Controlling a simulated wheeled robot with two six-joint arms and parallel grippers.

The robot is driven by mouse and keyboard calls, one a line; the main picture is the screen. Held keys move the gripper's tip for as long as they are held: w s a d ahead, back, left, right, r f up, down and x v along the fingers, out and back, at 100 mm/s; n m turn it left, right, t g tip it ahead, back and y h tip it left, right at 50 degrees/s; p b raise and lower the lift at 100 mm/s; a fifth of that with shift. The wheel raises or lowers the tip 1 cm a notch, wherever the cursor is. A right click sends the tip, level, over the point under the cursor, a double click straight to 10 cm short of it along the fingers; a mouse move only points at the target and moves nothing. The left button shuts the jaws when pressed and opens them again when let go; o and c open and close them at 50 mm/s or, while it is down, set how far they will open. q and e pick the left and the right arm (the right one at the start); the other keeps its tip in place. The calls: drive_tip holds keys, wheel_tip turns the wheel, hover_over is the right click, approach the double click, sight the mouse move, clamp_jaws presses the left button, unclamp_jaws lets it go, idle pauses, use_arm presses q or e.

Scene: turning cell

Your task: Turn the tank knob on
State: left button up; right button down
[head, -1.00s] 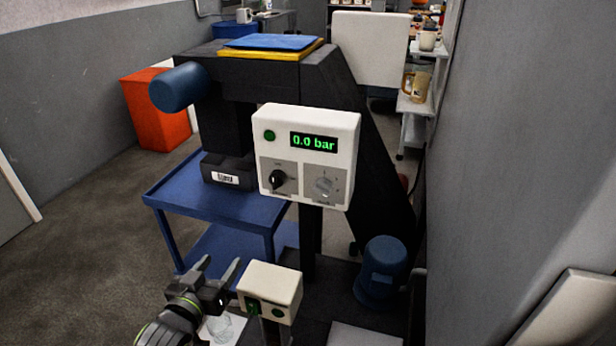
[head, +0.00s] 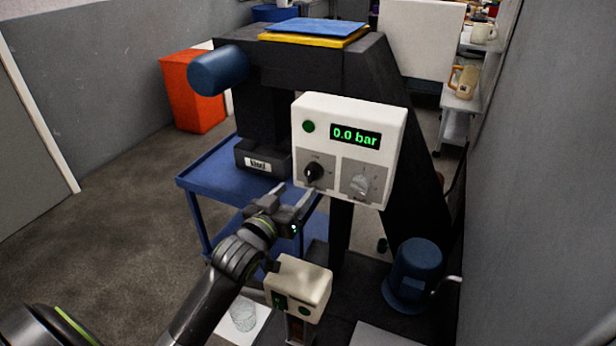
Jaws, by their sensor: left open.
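A white control panel (head: 345,112) on the black machine carries a green round light and a display reading 0.0 bar. Below the display are two knobs on grey plates, a black knob (head: 315,172) on the left and a grey knob (head: 360,186) on the right. Their labels are too small to read, so I cannot tell which is the tank knob. My left gripper (head: 294,194) is open and empty, just below and left of the black knob in the picture. I cannot see contact with the knob. My right gripper is not in view.
A blue cart (head: 215,172) is behind my left arm. A blue motor-like cylinder (head: 416,268) is at lower right. A grey wall closes the right side.

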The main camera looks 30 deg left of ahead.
sight(308, 177)
use_arm(q)
drive_tip(key=w, duration=0.6)
drive_tip(key=shift+w, duration=0.6)
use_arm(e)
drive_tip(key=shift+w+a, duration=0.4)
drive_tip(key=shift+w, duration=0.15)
use_arm(q)
drive_tip(key=shift+c, duration=0.2)
drive_tip(key=c, duration=0.9)
drive_tip(key=shift+c, duration=0.2)
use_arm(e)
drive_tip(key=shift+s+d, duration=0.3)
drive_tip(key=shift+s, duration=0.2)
